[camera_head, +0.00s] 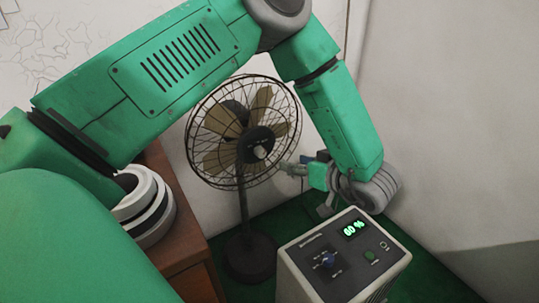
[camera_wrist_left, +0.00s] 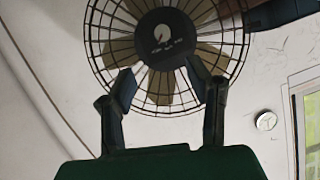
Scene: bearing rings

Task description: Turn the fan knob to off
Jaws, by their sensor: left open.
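A grey control box (camera_head: 290,277) stands in the lower right of the head view. In the left wrist view the fan hub (camera_wrist_left: 166,36) bears a white round mark. My left gripper (camera_head: 290,168) is open and empty, beside the fan cage and above and behind the box. Its spread fingers (camera_wrist_left: 160,68) point toward the fan. My right gripper is out of view.
A brown wooden cabinet (camera_head: 185,262) with a white and dark round object (camera_head: 152,220) on it stands at the left. The floor is green. A pale wall (camera_head: 445,130) is at the right. My left arm crosses above the cabinet and fan.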

